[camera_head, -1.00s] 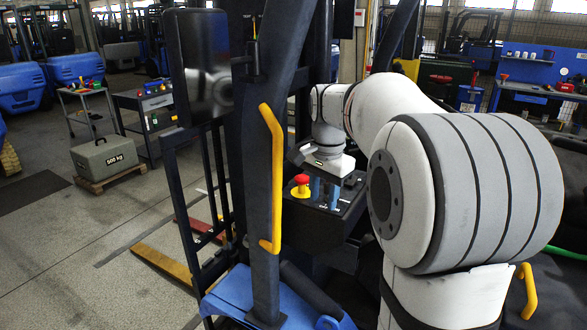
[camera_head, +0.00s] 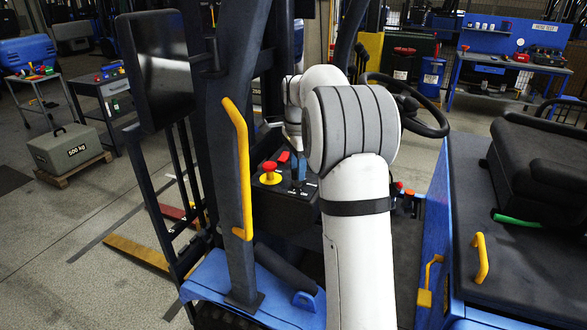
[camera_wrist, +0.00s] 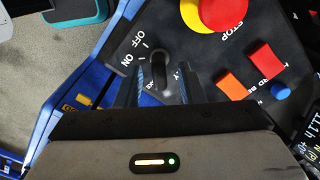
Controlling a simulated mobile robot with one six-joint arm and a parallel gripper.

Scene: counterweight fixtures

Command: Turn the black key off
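The black key (camera_wrist: 159,68) stands on a dark control panel (camera_wrist: 215,50) in the wrist view, beside the white OFF and ON labels. I cannot tell exactly which mark it points at. My gripper (camera_wrist: 160,84) is over the key, its blue fingers apart on either side of it, with bits of panel showing between. In the head view my gripper (camera_head: 297,182) is low over the panel, mostly hidden by my arm, and the key cannot be made out.
A red stop button on a yellow base (camera_wrist: 210,12) is close to the key, with an orange button (camera_wrist: 231,86) and a red rocker (camera_wrist: 265,60) beside it. A forklift post with a yellow handle (camera_head: 238,165) stands left of my arm.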

